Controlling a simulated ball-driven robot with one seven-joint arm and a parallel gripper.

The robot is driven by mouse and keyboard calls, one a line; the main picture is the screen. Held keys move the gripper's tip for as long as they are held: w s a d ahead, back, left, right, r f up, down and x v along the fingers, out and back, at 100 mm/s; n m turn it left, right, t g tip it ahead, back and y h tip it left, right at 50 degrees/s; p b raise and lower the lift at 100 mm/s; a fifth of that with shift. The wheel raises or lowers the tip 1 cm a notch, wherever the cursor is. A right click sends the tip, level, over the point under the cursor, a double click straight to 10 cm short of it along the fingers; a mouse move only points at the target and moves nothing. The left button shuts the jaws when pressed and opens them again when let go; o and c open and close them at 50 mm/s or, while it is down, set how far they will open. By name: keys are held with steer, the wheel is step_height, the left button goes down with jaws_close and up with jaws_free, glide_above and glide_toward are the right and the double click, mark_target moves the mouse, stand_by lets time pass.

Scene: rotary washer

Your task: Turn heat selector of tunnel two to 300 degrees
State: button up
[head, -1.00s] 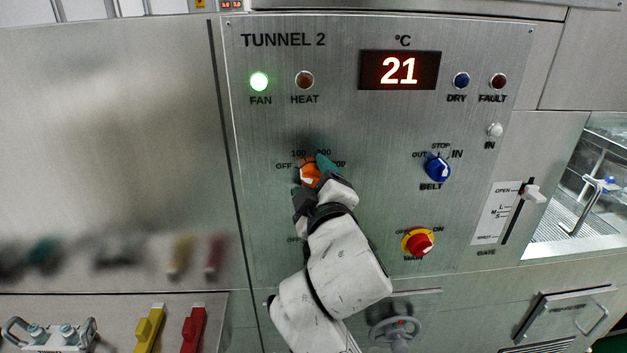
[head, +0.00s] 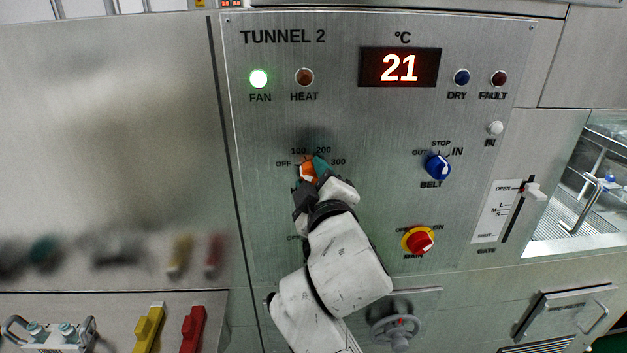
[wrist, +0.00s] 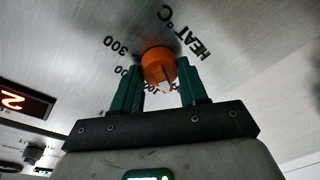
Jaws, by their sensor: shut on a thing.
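The heat selector is an orange knob (head: 306,171) on the Tunnel 2 panel, with OFF, 100, 200 and 300 marked around it. My gripper (head: 311,175) has its green fingers on either side of the knob, shut on it. In the wrist view the knob (wrist: 159,64) sits between the two finger tips of my gripper (wrist: 160,88). A pale mark on the knob faces the bottom of that view, near partly hidden numbers. I cannot tell exactly which number it meets. The display (head: 399,67) reads 21.
The fan lamp (head: 258,78) is lit green; the heat lamp (head: 305,77) is dark. Right of my arm are the blue belt knob (head: 438,167), a red and yellow main switch (head: 418,240) and the gate slider (head: 533,190). The panel between them is flat and clear.

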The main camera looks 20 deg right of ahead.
steer(key=m+b, duration=0.1)
steer(key=m, duration=0.1)
steer(key=m+b, duration=0.4)
steer(key=shift+f+t, duration=0.3)
steer(key=shift+f, duration=0.05)
steer(key=m+h+b, duration=0.1)
steer(key=m+b, duration=0.6)
steer(key=m, duration=0.1)
steer(key=shift+f+h+b, duration=0.1)
steer(key=shift+h+b, duration=0.2)
steer(key=shift+h, duration=0.1)
steer(key=m+b, duration=0.3)
steer(key=m, duration=0.1)
steer(key=shift+a+m+h, duration=0.1)
steer(key=shift+m+h, duration=0.2)
steer(key=shift+h, duration=0.1)
steer(key=m+b, duration=0.4)
steer(key=shift+h, duration=0.4)
steer(key=m+b, duration=0.2)
steer(key=m, duration=0.1)
steer(key=shift+h, duration=0.3)
steer(key=shift+m+g+b, duration=0.5)
steer(key=shift+m+b, duration=0.5)
steer(key=shift+m, duration=0.7)
steer(key=shift+m+h, duration=0.3)
